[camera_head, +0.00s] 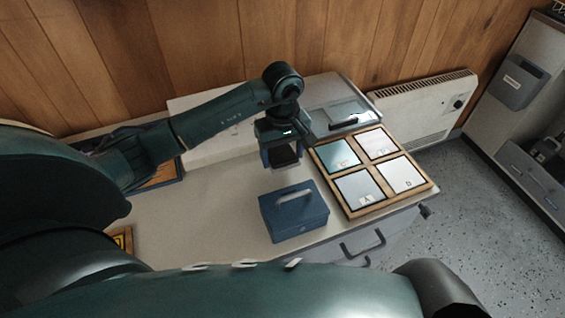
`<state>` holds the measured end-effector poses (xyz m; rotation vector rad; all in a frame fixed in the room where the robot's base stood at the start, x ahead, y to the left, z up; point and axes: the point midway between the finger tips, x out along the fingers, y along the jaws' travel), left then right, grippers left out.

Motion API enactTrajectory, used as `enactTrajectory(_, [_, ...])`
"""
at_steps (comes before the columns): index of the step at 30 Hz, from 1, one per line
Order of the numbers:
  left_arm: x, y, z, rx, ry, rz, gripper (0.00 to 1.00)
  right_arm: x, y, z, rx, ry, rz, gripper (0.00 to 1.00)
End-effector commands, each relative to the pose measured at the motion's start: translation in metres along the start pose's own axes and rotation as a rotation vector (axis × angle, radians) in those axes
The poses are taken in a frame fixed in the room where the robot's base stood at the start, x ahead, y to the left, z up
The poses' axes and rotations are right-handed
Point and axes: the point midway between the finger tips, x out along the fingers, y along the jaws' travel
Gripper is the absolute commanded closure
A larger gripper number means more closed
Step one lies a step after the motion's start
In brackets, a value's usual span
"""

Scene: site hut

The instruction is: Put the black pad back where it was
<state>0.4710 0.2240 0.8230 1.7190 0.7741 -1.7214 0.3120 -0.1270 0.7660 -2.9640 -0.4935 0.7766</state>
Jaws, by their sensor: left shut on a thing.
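My left gripper (282,158) is above the white worktop, to the left of the framed board and behind the blue box. It is shut on a small dark thing, the black pad (286,153), which shows between the fingers and is partly hidden by them. The wooden-framed board (352,212) lies on the right of the worktop. It has four pale squares, each with a small letter label: a teal one, a pinkish one, a grey-blue one and a light one. The pad is apart from the board. My right gripper is not in view.
A blue metal box (294,215) with a handle on its lid stands close in front of the gripper. A clear-topped tray (343,113) lies behind the board. Dark frames lie at the left. The worktop (215,215) left of the box is clear. A white heater (425,105) stands behind.

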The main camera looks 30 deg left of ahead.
Motion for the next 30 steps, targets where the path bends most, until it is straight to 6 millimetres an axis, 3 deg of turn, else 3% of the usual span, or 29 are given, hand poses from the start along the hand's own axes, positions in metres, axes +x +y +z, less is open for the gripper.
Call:
enactTrajectory(9, [0.036, 0.0, 0.001, 0.001, -0.002, 0.0, 0.55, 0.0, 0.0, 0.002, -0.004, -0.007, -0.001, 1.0])
enactTrajectory(21, [0.043, 0.0, 0.0, 0.002, 0.002, 0.001, 0.55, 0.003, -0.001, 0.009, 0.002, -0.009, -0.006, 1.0])
enactTrajectory(22, [0.042, 0.0, 0.0, 0.002, 0.001, 0.001, 0.31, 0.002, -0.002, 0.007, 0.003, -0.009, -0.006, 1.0])
enactTrajectory(30, [0.041, 0.0, 0.0, 0.003, 0.001, 0.001, 0.11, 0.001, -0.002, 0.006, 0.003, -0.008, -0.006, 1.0])
